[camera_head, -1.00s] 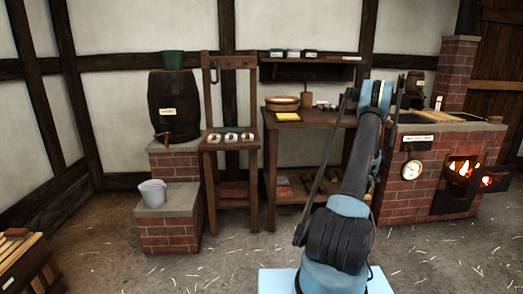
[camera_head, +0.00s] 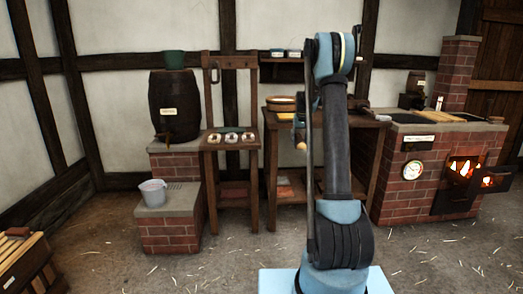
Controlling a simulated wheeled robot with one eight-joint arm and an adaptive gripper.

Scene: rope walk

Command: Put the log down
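My gripper (camera_head: 298,128) is in front of the wooden workbench, partly hidden behind my own arm. A small tan, rounded end, which looks like the log (camera_head: 301,147), shows just below it, left of my arm. The log appears held in the gripper, in the air before the bench's front. The fingers are too small and dark to make out, and most of the log is hidden.
The workbench (camera_head: 283,124) carries a round wooden tub (camera_head: 281,103). Left are a wooden stand (camera_head: 231,142) with small dishes, a barrel (camera_head: 173,106) and a bucket (camera_head: 152,191) on brick steps. Right is a brick stove (camera_head: 407,197) with a lit, open firebox (camera_head: 463,170). Straw-strewn floor is open in front.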

